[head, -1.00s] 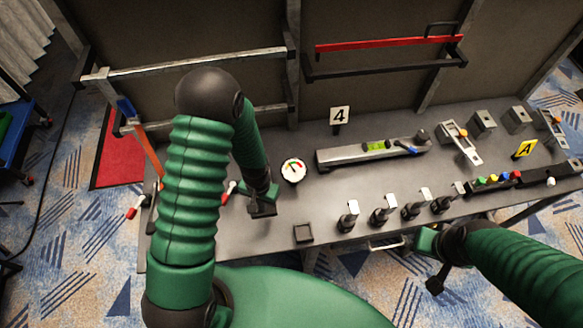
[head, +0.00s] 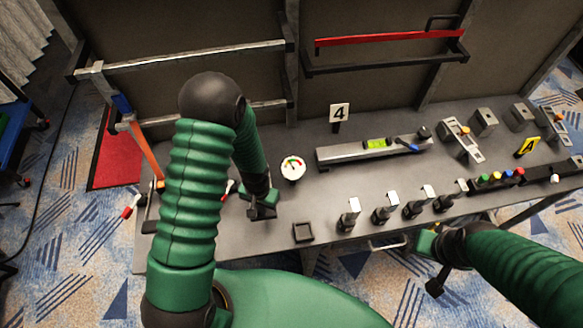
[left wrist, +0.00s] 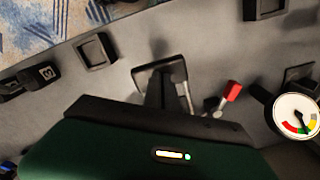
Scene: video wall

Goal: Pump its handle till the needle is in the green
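A round white gauge (head: 293,167) with coloured bands stands on the grey bench; it also shows at the right edge of the left wrist view (left wrist: 297,116).
A small square black tray (head: 303,232) and a row of upright levers (head: 385,208) are right of my left gripper. A long bar with a green vial (head: 377,144) lies behind. A sign 4 (head: 339,113) stands near the gauge. Another red-gripped lever (head: 130,207) is at the left edge.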

